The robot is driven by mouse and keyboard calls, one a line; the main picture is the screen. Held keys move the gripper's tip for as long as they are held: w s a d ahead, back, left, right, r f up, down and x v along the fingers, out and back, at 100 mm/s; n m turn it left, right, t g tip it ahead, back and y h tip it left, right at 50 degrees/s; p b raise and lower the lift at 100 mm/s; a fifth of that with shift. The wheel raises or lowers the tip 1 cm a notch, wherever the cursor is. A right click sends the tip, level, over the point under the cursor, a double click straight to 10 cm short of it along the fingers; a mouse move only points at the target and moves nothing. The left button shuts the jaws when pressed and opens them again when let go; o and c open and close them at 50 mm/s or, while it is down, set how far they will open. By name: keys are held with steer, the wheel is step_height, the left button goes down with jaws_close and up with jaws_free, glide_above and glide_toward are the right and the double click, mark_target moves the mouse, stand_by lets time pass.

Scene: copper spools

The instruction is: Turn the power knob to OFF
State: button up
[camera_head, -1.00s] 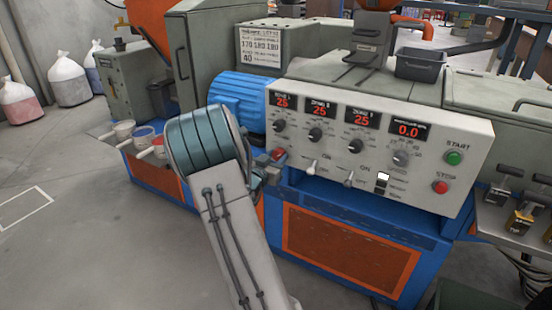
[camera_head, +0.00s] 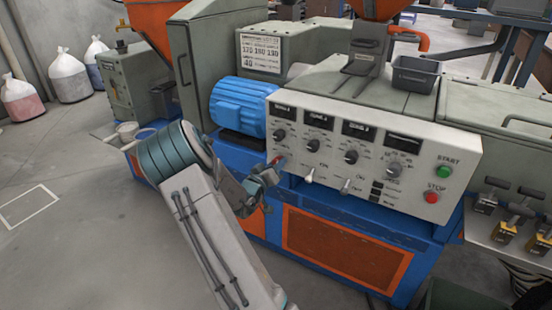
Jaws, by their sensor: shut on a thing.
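The red power knob (camera_head: 276,159) sits at the lower left corner of the white control panel (camera_head: 310,163), partly covered by my gripper. My gripper (camera_head: 271,170) is shut on the power knob at the panel's left edge. The knob's pointer and its markings are too small and too hidden to read. The displays (camera_head: 359,131) on the panel are dark.
Dark dials and white toggle switches (camera_head: 309,176) line the panel right of my gripper. A green START button (camera_head: 443,172) and a red STOP button (camera_head: 432,197) are at its right end. The blue motor (camera_head: 238,104) is close above my gripper.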

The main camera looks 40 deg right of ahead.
steer(key=n+p, duration=0.6)
steer(key=n, duration=0.4)
steer(key=shift+w+a, duration=0.1)
steer(key=shift+w, duration=0.05)
steer(key=shift+f+n, duration=0.1)
steer(key=shift+n, duration=0.3)
steer(key=o, duration=1)
steer(key=shift+g, duration=0.3)
steer(key=p+v, duration=0.1)
steer(key=v, duration=1.3)
